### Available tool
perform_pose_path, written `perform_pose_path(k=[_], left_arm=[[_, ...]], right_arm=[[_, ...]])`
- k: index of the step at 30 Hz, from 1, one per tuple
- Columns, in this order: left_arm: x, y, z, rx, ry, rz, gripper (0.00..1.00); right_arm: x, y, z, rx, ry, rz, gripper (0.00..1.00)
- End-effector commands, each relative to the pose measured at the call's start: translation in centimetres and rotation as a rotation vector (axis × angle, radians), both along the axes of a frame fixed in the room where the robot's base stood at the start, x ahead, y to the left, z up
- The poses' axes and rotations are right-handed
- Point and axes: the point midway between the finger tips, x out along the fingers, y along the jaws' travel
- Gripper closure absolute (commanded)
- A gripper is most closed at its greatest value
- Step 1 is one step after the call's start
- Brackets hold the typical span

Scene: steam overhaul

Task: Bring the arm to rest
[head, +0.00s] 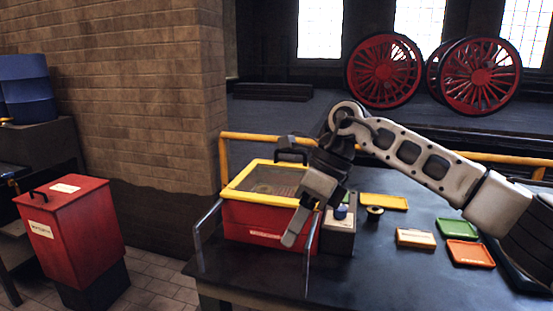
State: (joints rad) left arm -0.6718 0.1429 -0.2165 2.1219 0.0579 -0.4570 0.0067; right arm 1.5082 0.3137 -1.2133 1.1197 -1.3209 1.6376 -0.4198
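My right arm (420,162) comes in from the right and bends down at its wrist. My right gripper (294,234) points down in front of the red bin with a yellow rim (236,190), covering part of its right side. Only one finger shows clearly, so I cannot tell whether it is open or shut, and I see nothing held in it. My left gripper is not in view.
A grey box with a blue knob (341,237) stands right of the bin on the dark table (385,279). A yellow rail (224,160) runs behind. A red lidded box (75,235) stands left.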

Motion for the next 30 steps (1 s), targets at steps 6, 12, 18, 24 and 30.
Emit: perform_pose_path(k=[6,12,18,24,30], left_arm=[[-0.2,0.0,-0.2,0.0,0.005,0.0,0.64],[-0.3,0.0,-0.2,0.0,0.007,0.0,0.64],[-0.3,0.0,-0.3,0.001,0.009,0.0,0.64],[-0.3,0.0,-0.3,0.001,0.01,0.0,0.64],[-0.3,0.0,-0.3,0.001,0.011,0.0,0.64]], right_arm=[[-6.2,9.6,-4.1,0.512,0.302,-0.067,0.6],[-9.2,13.4,-2.6,1.037,0.733,-0.376,0.6],[-7.5,10.2,-3.5,1.392,1.163,-0.825,0.6],[-6.5,2.6,-11.1,1.597,1.613,-1.438,0.6],[-11.7,-5.4,-22.3,-1.413,-1.777,1.896,0.6]])
